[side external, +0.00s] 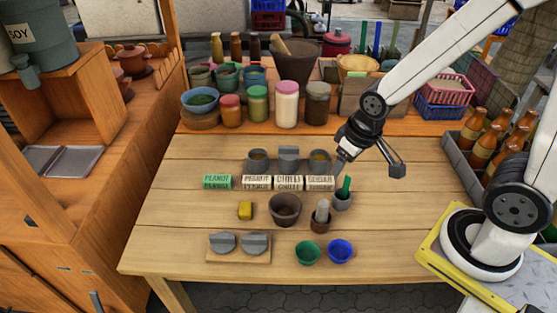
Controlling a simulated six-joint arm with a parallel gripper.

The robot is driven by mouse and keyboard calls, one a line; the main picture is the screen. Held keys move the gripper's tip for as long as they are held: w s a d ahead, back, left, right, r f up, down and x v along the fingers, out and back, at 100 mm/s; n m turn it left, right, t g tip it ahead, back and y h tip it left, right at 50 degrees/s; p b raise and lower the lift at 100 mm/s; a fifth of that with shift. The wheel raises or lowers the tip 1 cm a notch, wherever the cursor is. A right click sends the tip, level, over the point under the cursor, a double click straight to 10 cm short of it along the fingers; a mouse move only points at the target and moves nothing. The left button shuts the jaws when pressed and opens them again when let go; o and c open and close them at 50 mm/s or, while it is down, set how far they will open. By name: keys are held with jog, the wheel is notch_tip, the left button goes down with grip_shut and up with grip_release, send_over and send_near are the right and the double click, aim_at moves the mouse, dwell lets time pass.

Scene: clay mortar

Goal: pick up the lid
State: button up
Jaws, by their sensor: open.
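Two grey lids with raised grips lie on a small wooden board (238,258) at the table's front left: a left lid (222,242) and a right lid (255,243). Three grey pots stand in a row behind the label blocks. The middle pot has a similar grey lid (289,154) on top. The left pot (257,160) and right pot (320,161) show no lid. My gripper (369,166) is open and empty, above the table to the right of the pots, apart from all the lids.
Label blocks (288,183) stand before the pots, with a green one (217,182) at left. A clay mortar (285,209), yellow block (245,210), pestle cup (321,217), green-handled cup (343,197), green bowl (307,253) and blue bowl (340,251) occupy the middle and front. Jars (287,104) line the back.

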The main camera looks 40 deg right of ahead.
jog(key=w+a+f+n, duration=0.2)
jog(key=w, duration=0.2)
jog(key=n+y, duration=0.3)
jog(key=n, duration=0.4)
send_near(255, 237)
jog(key=f, duration=0.2)
jog(key=shift+s+a+r, duration=0.1)
jog(key=shift+a, duration=0.1)
jog(key=shift+x, duration=1.3)
jog(key=shift+w+x, duration=0.15)
jog(key=shift+x, duration=1.15)
jog(key=shift+w+x, duration=0.1)
jog(key=shift+x, duration=1.15)
